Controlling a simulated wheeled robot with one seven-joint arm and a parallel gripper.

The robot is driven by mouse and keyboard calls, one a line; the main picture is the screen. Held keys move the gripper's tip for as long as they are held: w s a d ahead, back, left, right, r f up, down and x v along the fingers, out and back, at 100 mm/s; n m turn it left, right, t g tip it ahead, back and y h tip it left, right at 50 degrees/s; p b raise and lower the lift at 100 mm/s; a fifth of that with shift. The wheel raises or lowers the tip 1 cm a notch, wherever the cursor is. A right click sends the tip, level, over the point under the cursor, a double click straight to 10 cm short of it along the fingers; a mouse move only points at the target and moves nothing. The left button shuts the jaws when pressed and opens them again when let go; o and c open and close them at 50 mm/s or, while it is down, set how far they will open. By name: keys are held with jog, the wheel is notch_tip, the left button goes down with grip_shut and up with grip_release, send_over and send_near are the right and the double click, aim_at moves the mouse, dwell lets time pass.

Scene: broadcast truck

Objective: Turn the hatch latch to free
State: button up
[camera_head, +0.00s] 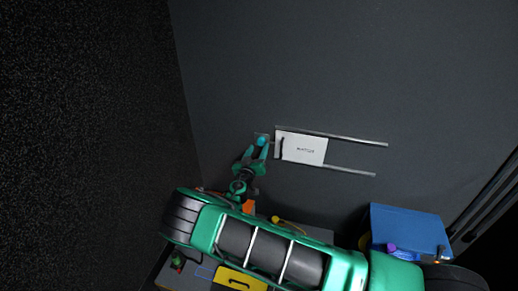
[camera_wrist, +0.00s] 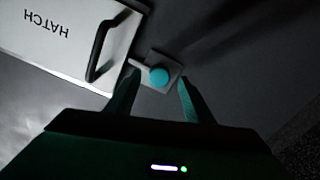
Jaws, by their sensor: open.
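The white hatch panel (camera_head: 305,149) is on the dark wall between two metal rails, with a dark handle (camera_head: 281,147) at its left end. In the wrist view the panel (camera_wrist: 60,28) shows upside-down "HATCH" lettering, and the handle (camera_wrist: 101,50) is near its edge. The latch, with a round teal hub (camera_wrist: 158,77) and a pale bar (camera_wrist: 140,65) pointing toward the hatch, sits on a small grey plate (camera_wrist: 168,66). In the head view the latch (camera_head: 262,140) is just left of the panel. My gripper (camera_wrist: 157,88) is open, its fingers on either side of the hub; contact is unclear.
Below the wall is a bench with a yellow item (camera_head: 240,280) and an orange item (camera_head: 249,206), partly behind my arm. A blue box (camera_head: 410,230) stands at the right. The wall above the hatch is bare.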

aim_at(261, 142)
jog(key=shift+x, duration=1.1)
jog(key=c, duration=1)
jog(key=shift+c, duration=0.2)
